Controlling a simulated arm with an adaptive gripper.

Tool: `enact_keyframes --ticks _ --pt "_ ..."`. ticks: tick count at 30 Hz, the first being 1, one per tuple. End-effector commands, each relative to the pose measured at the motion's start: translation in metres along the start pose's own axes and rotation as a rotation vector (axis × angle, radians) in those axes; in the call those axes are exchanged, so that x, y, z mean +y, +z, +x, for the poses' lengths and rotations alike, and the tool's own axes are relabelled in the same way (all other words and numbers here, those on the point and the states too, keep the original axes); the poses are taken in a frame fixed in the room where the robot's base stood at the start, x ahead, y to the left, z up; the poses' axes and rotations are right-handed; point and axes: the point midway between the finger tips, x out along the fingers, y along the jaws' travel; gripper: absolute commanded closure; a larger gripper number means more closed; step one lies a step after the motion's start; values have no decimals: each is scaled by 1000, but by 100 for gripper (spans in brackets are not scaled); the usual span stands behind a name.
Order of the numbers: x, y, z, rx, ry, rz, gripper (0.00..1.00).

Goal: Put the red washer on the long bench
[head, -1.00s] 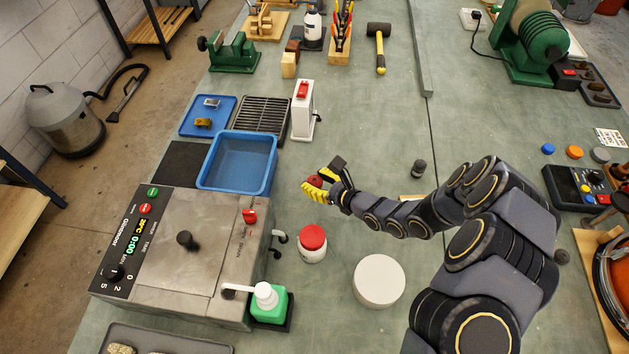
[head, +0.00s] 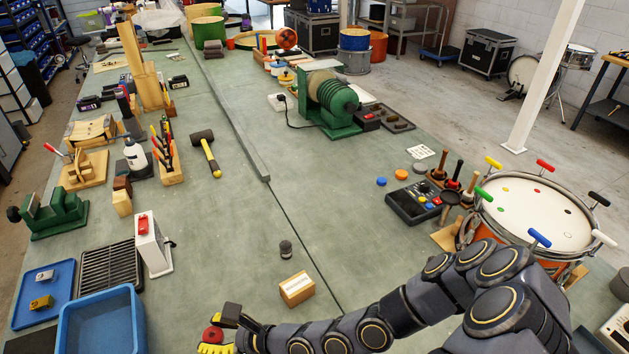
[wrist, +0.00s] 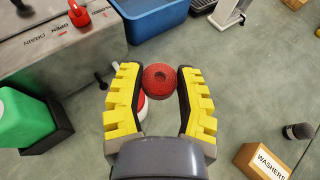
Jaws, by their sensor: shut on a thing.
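In the head view the washer (head: 213,334) and my gripper (head: 220,338) show at the bottom edge, right of the blue tub. The gripper is shut on the washer and holds it over the long bench (head: 240,230), a wide grey-green top. The gap between washer and bench is hard to judge.
A blue tub (head: 70,310) stands left of my gripper, with a white box (head: 153,248) behind it. A cardboard washers box (head: 296,289) and a small dark cylinder (head: 286,248) stand to the right. Bare bench lies around them. A drum (head: 530,215) is at the right.

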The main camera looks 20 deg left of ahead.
Motion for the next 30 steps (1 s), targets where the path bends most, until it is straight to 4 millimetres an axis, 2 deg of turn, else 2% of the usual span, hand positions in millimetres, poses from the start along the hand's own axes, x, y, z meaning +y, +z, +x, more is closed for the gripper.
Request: enact_keyframes --ticks 5,9,15,18,21,30 --pt "-52 6 -33 0 -110 36 76" --pt "-114 17 -85 0 -269 96 76" --pt "-182 37 -174 0 -518 201 76" --pt "-205 48 -217 2 -634 250 76" --pt "-220 57 -252 3 -725 288 76" --pt "-236 72 -307 3 -865 352 76"
